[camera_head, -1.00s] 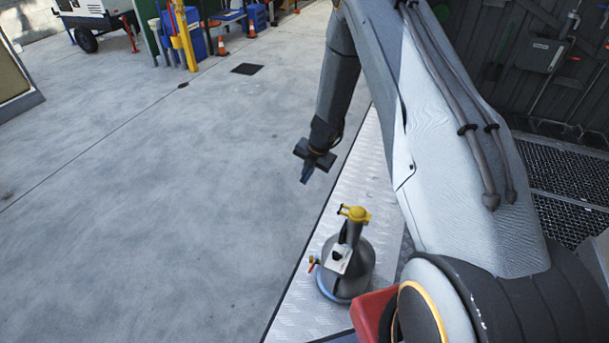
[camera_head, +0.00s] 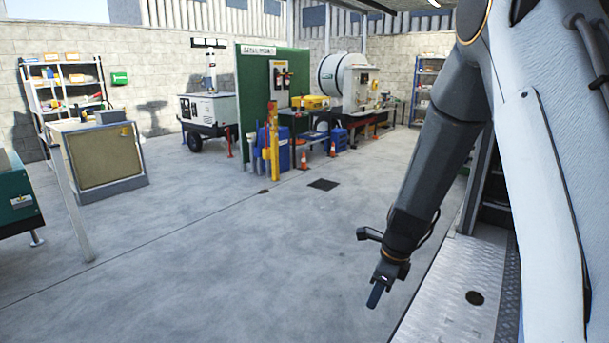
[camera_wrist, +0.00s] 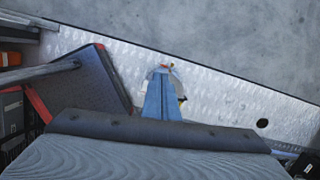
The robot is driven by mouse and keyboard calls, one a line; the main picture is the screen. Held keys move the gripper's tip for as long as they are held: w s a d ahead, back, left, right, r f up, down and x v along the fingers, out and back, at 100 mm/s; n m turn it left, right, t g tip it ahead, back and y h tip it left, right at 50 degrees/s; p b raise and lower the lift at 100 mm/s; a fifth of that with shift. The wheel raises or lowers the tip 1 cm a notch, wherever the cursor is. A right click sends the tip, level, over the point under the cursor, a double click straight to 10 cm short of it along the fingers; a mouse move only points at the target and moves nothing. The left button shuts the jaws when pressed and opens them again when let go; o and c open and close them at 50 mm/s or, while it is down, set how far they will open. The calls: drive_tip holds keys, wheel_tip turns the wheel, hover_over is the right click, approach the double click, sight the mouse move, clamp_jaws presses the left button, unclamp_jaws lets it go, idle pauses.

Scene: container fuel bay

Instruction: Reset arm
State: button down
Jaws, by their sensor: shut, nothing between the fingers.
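My gripper (camera_head: 379,292) hangs down from my arm at the lower middle right of the head view. It is above the floor beside the edge of the metal tread plate (camera_head: 447,290). Its fingers are together and hold nothing. In the wrist view the blue-grey fingers (camera_wrist: 162,97) point away from the camera. A partly hidden object with a yellow and red top (camera_wrist: 172,70) shows behind the fingertips, over the tread plate (camera_wrist: 215,95). The arm crosses the right side of the head view.
Concrete floor (camera_head: 210,260) is open to the left. A dark box with red edges (camera_wrist: 85,85) lies left in the wrist view.

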drive_tip(key=s+r+n+h, duration=0.1)
drive_tip(key=s+r+n, duration=0.4)
drive_tip(key=s+n, duration=0.5)
drive_tip(key=s+d+r+n+g+h, duration=0.1)
drive_tip(key=s+r+n, duration=0.4)
drive_tip(key=s+n, duration=0.6)
drive_tip(key=shift+d+r+n, duration=0.15)
drive_tip(key=shift+d+n, duration=0.05)
drive_tip(key=shift+n, duration=1.2)
